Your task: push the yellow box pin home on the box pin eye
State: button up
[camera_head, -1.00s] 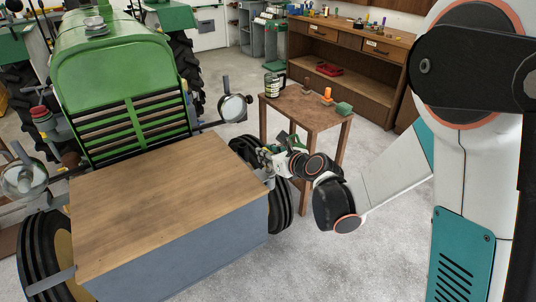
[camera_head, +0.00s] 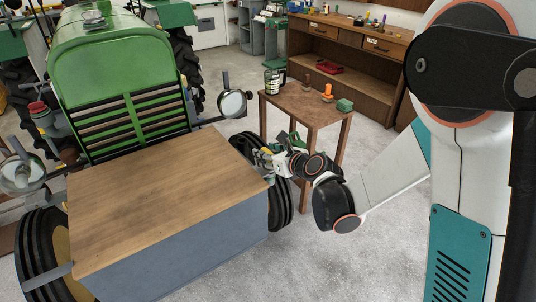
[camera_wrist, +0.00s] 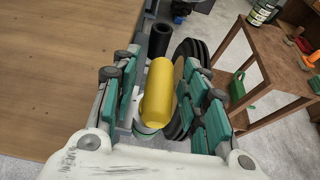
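The yellow box pin (camera_wrist: 158,92) is a smooth cylinder in the middle of the wrist view, lying between the fingers of my gripper (camera_wrist: 163,88). Gaps show on both sides of it, so the teal-padded fingers stand open around it. A pale curved part (camera_wrist: 143,118) shows beside the pin's near end. I cannot tell if it is the box pin eye, or how deep the pin sits. A short dark cylinder (camera_wrist: 160,40) stands just beyond the pin. In the head view my gripper (camera_head: 262,158) is at the right edge of the wood-topped box (camera_head: 150,195), and hides most details there.
The tractor's front wheel (camera_head: 281,205) is close beside and below my gripper. A headlamp (camera_head: 232,104) sticks out above it. A small wooden table (camera_head: 305,112) with a jar and tools stands just behind. Open grey floor lies at the front right.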

dwell(0.3)
jog(key=s+d+r+n+g+h, duration=0.1)
jog(key=s+d+r+n+h, duration=0.1)
jog(key=s+d+n, duration=0.4)
jog(key=s+d+r+n+g+h, duration=0.1)
jog(key=s+d+r+n+h, duration=0.2)
jog(key=s+d+n, duration=0.4)
jog(key=s+d+r+n+g+h, duration=0.2)
jog(key=s+d+n, duration=0.4)
jog(key=s+n, duration=1)
jog(key=shift+s+d+r, duration=0.35)
jog(key=shift+s+r, duration=0.45)
jog(key=shift+s, duration=0.4)
